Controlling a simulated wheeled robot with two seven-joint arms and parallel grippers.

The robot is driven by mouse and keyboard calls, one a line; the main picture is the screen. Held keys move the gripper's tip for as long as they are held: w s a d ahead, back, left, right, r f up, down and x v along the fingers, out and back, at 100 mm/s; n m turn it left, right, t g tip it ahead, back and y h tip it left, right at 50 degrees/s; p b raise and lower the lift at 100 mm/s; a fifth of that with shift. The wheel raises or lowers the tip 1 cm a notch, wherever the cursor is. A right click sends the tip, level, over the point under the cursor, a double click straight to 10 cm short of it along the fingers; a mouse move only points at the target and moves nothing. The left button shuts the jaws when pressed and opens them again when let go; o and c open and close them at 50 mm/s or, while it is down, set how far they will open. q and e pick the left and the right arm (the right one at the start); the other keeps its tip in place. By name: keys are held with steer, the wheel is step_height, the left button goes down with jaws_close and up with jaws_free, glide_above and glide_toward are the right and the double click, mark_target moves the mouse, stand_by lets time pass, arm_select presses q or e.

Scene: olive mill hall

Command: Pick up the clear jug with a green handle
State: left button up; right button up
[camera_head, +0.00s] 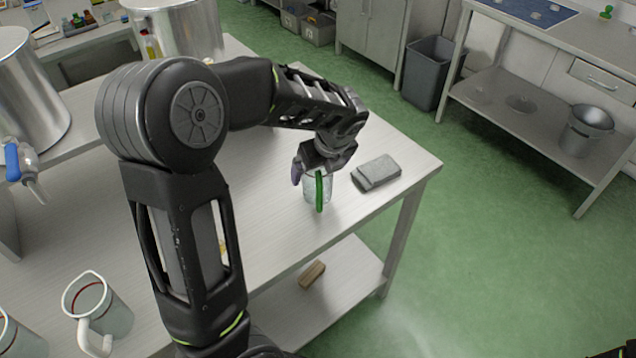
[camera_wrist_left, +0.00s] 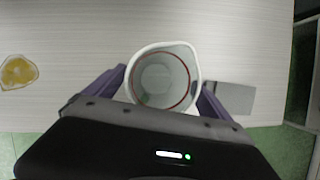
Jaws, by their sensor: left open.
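The clear jug with a green handle (camera_head: 311,191) stands upright on the table near its right end. Its green handle faces the front in the head view. My left gripper (camera_head: 312,168) is above and around it, pointing down. In the left wrist view I look down into the empty jug (camera_wrist_left: 160,78), which has a white rim and a red ring inside. The open purple fingers of the left gripper (camera_wrist_left: 162,95) lie on either side of it. Whether they touch the wall I cannot tell. My right gripper is not in view.
A grey block-like item (camera_head: 377,172) lies right of the jug; it also shows in the left wrist view (camera_wrist_left: 235,97). Another clear jug with a white handle (camera_head: 98,310) stands at front left. Steel vats (camera_head: 28,95) stand on the left.

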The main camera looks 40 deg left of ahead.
arm_select(q)
steer(key=c, duration=1.5)
steer(key=shift+o, duration=0.2)
step_height(320, 180, up, 10)
steer(key=shift+b, duration=0.3)
